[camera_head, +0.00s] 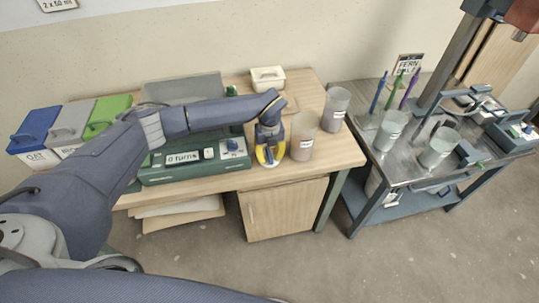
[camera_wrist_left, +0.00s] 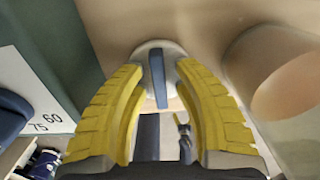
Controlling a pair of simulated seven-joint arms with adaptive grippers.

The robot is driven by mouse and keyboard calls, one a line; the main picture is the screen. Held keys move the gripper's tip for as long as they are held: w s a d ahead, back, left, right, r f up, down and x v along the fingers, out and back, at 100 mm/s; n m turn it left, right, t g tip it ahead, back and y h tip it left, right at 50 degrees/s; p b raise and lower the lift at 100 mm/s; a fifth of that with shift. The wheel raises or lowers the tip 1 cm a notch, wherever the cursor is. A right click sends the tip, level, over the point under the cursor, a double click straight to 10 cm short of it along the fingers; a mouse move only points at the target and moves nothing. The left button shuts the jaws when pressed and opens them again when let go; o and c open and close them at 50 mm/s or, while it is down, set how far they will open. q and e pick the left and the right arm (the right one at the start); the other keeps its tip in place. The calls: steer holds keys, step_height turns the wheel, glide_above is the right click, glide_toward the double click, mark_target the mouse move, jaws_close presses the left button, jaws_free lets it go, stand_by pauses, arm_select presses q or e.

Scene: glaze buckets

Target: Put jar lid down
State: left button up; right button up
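The jar lid (camera_wrist_left: 172,50) is a pale round disc with an upright blue bar handle (camera_wrist_left: 158,78) in the left wrist view. It appears to rest on the wooden desk (camera_head: 230,181), near its front edge. My left gripper (camera_head: 269,158) points down over the lid, right of the green machine. In the left wrist view its yellow fingers (camera_wrist_left: 160,72) stand apart on both sides of the handle, with a gap at each side. In the head view the gripper hides most of the lid. My right gripper is not in view.
A frosted jar (camera_head: 302,137) stands close to the right of my left gripper, with another jar (camera_head: 335,108) behind it. The green machine (camera_head: 195,163) is close on the left. A metal table (camera_head: 400,178) with more cups stands at right.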

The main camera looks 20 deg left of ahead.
mark_target(270, 154)
arm_select(q)
step_height(270, 154, up, 12)
steer(key=shift+r, duration=0.2)
stand_by(0.4)
stand_by(0.4)
